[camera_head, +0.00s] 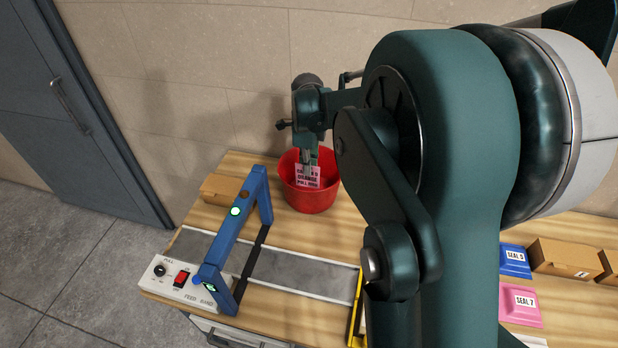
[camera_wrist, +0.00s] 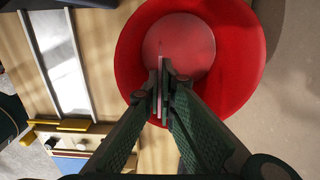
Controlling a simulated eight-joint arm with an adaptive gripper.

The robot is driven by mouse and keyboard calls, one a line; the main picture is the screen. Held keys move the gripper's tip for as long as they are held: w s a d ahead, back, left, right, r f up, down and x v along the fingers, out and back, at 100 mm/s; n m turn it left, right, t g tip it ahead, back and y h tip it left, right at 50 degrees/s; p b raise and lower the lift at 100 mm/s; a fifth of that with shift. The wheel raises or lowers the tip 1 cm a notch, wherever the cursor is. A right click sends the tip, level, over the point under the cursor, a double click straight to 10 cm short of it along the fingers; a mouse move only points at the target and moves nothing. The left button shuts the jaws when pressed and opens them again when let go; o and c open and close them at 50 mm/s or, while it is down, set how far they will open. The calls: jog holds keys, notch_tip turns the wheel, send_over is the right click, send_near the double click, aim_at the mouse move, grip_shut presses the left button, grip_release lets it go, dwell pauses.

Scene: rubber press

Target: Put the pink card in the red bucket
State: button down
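The pink card (camera_head: 307,178) with printed text hangs upright from my gripper (camera_head: 310,163), in front of the red bucket's inside in the head view. In the wrist view my gripper (camera_wrist: 162,88) is shut on the card (camera_wrist: 159,72), which shows edge-on as a thin strip between the fingertips. The red bucket (camera_head: 313,202) stands on the wooden table near the wall. In the wrist view the open bucket (camera_wrist: 237,58) lies beneath the fingertips. I cannot tell exactly how far the card reaches below the rim.
A blue frame (camera_head: 229,232) spans a grey strip (camera_head: 300,272) left of the bucket, with a control box (camera_head: 185,285) at its front. A cardboard box (camera_head: 220,189) sits behind the frame. Blue (camera_head: 515,261) and pink (camera_head: 520,305) seal packs lie at the right. My arm hides the middle.

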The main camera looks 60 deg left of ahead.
aim_at(308, 185)
jog(key=shift+f, duration=2.6)
jog(key=shift+f, duration=0.1)
jog(key=shift+f+p, duration=0.45)
jog(key=shift+f, duration=1.3)
jog(key=shift+f, duration=0.2)
jog(key=c, duration=2.7)
grip_release()
jog(key=shift+r, duration=0.2)
jog(key=shift+r+b, duration=0.5)
jog(key=shift+r, duration=5.5)
